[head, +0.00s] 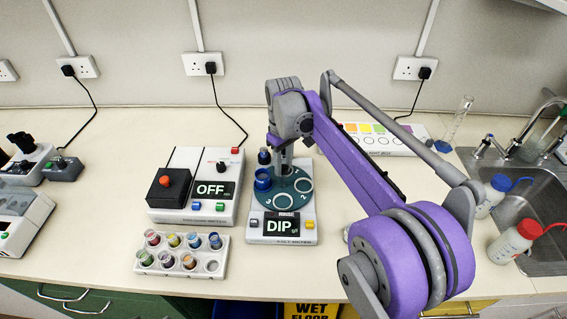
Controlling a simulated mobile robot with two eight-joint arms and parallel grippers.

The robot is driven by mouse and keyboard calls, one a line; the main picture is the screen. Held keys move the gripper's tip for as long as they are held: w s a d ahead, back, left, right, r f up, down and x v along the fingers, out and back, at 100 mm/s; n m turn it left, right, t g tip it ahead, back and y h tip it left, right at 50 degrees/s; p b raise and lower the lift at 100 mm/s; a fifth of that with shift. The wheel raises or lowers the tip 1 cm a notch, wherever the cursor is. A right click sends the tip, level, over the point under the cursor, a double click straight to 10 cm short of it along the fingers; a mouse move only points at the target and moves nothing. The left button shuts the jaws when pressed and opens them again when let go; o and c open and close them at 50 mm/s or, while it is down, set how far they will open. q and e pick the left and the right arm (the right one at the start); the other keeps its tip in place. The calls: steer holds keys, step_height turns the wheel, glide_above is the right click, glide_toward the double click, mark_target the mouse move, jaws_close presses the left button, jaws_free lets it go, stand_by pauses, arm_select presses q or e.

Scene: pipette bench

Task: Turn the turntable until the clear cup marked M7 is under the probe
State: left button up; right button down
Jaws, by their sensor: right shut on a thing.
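The dark teal turntable (290,206) sits on a white unit whose display reads DIP. White rings mark places on its top, and a blue cup (263,180) stands at its left side. My right gripper (283,168) reaches down to the turntable's far part, beside a dark-topped piece (264,157). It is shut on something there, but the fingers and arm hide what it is. I cannot make out the M7 mark or a clear cup on the turntable, and I cannot tell which part is the probe. My left gripper is not in view.
A white unit reading OFF (211,189) stands just left of the turntable. A white rack (183,262) with several coloured vials lies in front of it. A sink (540,215) and wash bottles (512,241) are at the right. My right arm covers the bench right of the turntable.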

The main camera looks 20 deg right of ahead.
stand_by(0.3)
steer(key=c, duration=0.5)
jaws_free()
steer(key=shift+c, duration=0.2)
step_height(320, 180, up, 11)
steer(key=p, duration=0.1)
steer(key=shift+f, duration=0.15)
